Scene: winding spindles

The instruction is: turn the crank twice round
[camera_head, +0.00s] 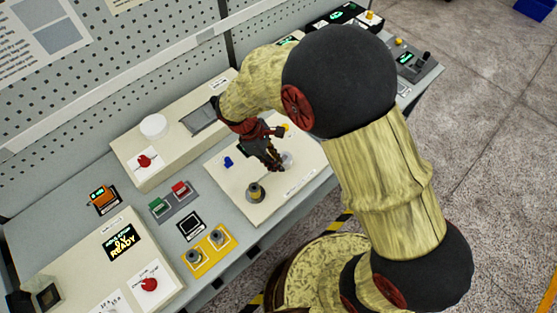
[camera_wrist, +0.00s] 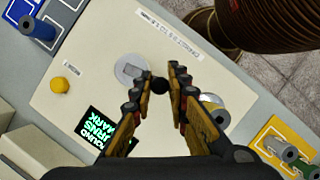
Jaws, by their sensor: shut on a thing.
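The crank is a round grey disc (camera_wrist: 130,68) on a cream panel (camera_wrist: 75,35), with a dark round knob (camera_wrist: 158,85) off to its lower right in the wrist view. My gripper (camera_wrist: 160,80) is shut on the knob, one finger on each side. In the head view my gripper (camera_head: 275,164) reaches down to the panel, and part of the pale disc (camera_head: 288,158) shows beside the fingers. A spindle (camera_head: 256,192) stands on the panel close by. It is partly hidden behind the right finger in the wrist view (camera_wrist: 213,104).
A yellow button (camera_wrist: 59,85) and a dark display with green text (camera_wrist: 100,133) are on the same panel. A yellow tray (camera_head: 209,250) with spools lies left of the panel. A cream box with a red knob (camera_head: 145,161) stands behind. My arm covers the right side.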

